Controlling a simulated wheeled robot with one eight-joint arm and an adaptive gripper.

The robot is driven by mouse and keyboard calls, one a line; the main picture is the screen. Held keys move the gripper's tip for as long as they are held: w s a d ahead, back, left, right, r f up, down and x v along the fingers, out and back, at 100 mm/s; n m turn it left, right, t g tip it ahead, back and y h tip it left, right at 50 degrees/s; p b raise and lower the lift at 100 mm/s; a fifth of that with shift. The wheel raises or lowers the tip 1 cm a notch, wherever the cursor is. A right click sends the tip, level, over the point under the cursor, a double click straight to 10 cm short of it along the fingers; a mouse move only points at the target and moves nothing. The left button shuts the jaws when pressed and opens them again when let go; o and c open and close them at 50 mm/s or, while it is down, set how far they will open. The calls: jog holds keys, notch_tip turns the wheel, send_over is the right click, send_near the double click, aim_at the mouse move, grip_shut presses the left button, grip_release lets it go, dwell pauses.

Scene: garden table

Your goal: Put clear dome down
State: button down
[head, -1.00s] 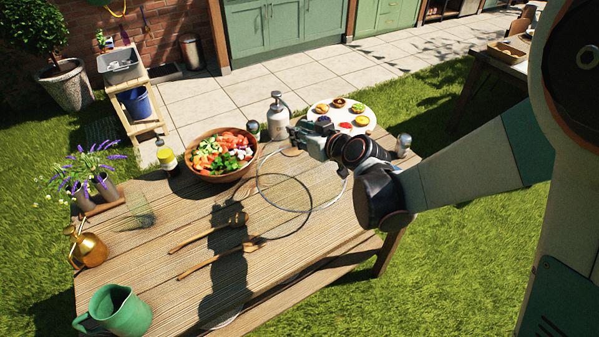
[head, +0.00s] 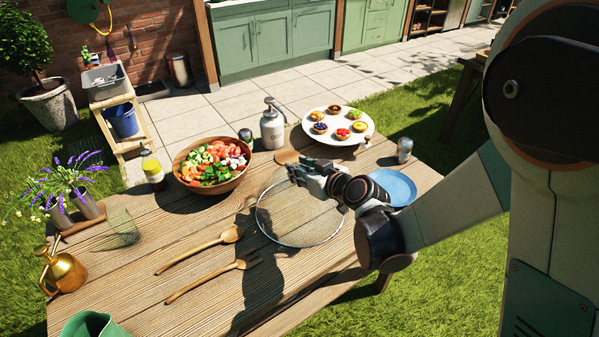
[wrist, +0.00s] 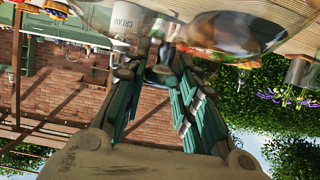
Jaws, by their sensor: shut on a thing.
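The clear dome (head: 300,228) is see-through with a thin pale rim. I cannot tell whether the rim touches the wood.
Behind stand a salad bowl (head: 212,165), a cream canister (head: 272,128) and a white platter of tarts (head: 348,136). A blue plate (head: 393,187) and a small shaker (head: 404,150) are right. Planks between spoons and dome are clear.

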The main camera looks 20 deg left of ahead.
jog(key=shift+r, duration=0.1)
jog(key=c, duration=1.3)
grip_release()
jog(key=shift+s+d+r, duration=0.1)
jog(key=shift+r, duration=0.05)
jog(key=p+v, duration=0.3)
jog(key=v, duration=0.8)
jog(key=shift+s+d+r, duration=0.1)
jog(key=shift+s+d, duration=0.15)
